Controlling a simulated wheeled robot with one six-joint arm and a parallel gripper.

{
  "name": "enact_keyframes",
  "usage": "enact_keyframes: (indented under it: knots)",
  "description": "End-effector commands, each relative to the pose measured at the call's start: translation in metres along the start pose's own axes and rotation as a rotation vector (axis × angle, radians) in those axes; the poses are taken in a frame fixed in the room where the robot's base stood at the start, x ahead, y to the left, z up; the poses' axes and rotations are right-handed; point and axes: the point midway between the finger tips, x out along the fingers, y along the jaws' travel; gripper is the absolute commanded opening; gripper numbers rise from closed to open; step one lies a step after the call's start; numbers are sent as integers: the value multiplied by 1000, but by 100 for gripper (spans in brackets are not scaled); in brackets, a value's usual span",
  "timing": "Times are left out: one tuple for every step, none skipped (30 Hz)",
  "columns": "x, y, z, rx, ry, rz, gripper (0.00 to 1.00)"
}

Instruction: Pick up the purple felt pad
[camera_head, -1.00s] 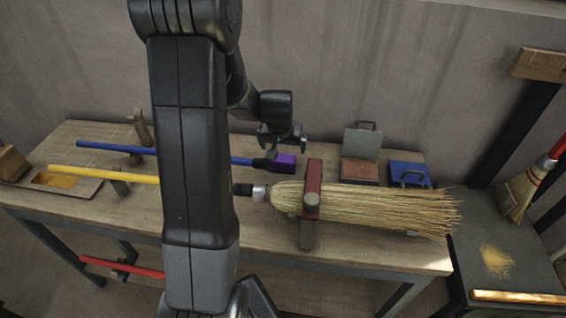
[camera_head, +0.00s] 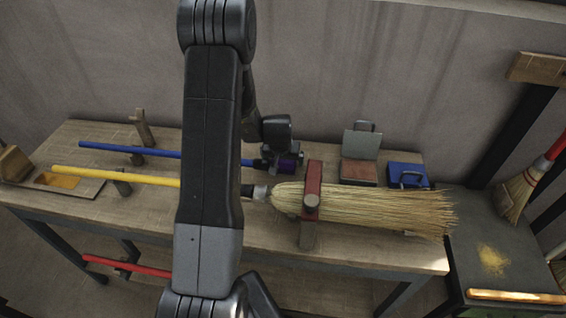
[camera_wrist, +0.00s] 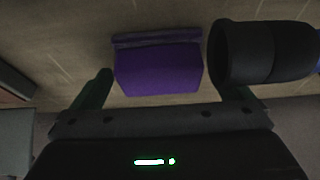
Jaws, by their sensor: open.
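The purple felt pad (camera_head: 288,167) lies on the workbench (camera_head: 390,254) near the right end of the blue handle (camera_head: 190,155), partly covered by my gripper in the head view. In the wrist view the purple felt pad (camera_wrist: 158,70) is a block with a raised far edge, lying between my gripper's (camera_wrist: 167,84) spread fingers. The left finger is clear of the pad. The right finger is partly hidden behind a dark round fitting (camera_wrist: 265,52) beside the pad. My gripper (camera_head: 280,156) is open and empty, low over the pad.
A broom (camera_head: 375,207) with straw bristles lies in front, held by a red clamp (camera_head: 313,180). A yellow handle (camera_head: 120,177) runs left. A blue box (camera_head: 408,177) and a hinged open case (camera_head: 361,158) stand to the right. The wall is close behind.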

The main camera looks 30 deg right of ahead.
Motion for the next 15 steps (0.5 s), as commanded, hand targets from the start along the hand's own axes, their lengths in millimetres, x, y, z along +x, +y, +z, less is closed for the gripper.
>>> enact_keyframes:
  knots:
    - [2, 0, 0, 0, -1, 0, 98]
    - [2, 0, 0, 0, 0, 0, 98]
    - [2, 0, 0, 0, 0, 0, 98]
    - [3, 0, 0, 0, 0, 0, 98]
    - [3, 0, 0, 0, 0, 0, 98]
    - [2, 0, 0, 0, 0, 0, 98]
    - [2, 0, 0, 0, 0, 0, 98]
    - [2, 0, 0, 0, 0, 0, 98]
    - [2, 0, 0, 0, 0, 0, 92]
    - [2, 0, 0, 0, 0, 0, 86]
    - [2, 0, 0, 0, 0, 0, 80]
    - [2, 0, 0, 0, 0, 0, 73]
    - [2, 0, 0, 0, 0, 0, 67]
    - [2, 0, 0, 0, 0, 0, 61]
    - [2, 0, 0, 0, 0, 0, 58]
